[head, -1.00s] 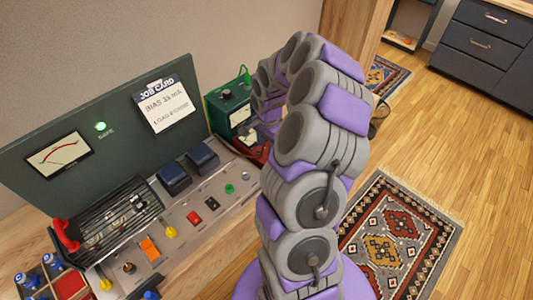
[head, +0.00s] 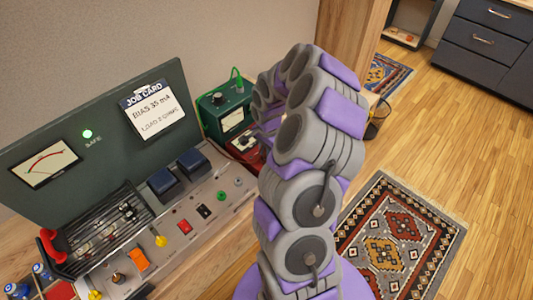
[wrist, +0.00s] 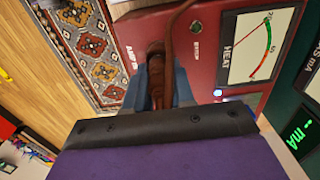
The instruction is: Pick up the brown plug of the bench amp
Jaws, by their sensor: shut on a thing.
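In the wrist view, the brown plug (wrist: 157,92) sits between the two blue-grey fingers of my gripper (wrist: 159,76), which is shut on it. A brown cord (wrist: 176,22) runs up from it. The plug is in front of the red unit (wrist: 208,62) with a "HEAT" meter; whether it is still seated in a socket I cannot tell. In the head view, my arm hides my gripper and the plug. The dark green bench panel (head: 105,95), with a job card (head: 153,110) and a lit "SAFE" lamp, stands at left. The red unit (head: 245,148) shows partly behind my arm.
A green meter box (head: 226,112) stands beside the red unit. Blue blocks (head: 177,175), a black rack (head: 100,225) and coloured knobs crowd the bench. A patterned rug (head: 400,240) lies on the open wooden floor at right. Dark drawers (head: 483,50) stand at the back right.

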